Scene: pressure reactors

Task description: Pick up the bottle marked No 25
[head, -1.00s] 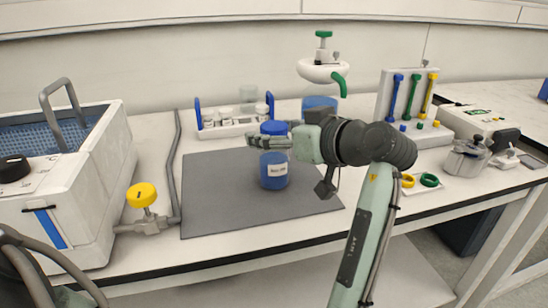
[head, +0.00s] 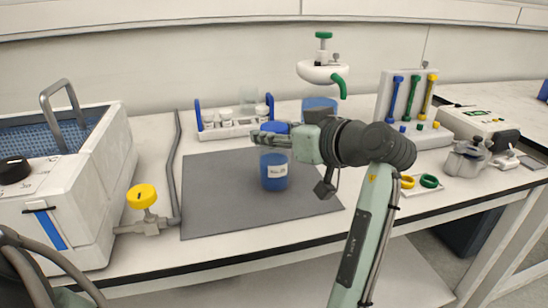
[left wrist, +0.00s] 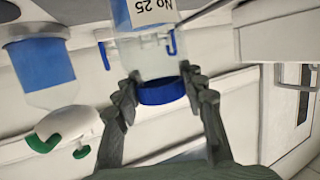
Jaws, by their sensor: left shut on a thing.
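The bottle marked No 25 (head: 276,172) stands upright on the dark grey mat (head: 215,200). It holds blue liquid and has a white label and a blue cap (head: 274,127). My left gripper (head: 270,139) reaches in from the right at the bottle's top, just below the cap. In the left wrist view the bottle's label (left wrist: 150,9) reads No 25, and the blue cap (left wrist: 162,92) lies between the fingers. The left gripper (left wrist: 159,76) is shut on the bottle's neck there. I see no gap between bottle and mat. My right gripper is not in view.
A rack of small white jars (head: 232,122) stands behind the mat. A bath (head: 75,190) and a yellow-knobbed valve (head: 142,197) flank the mat's left.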

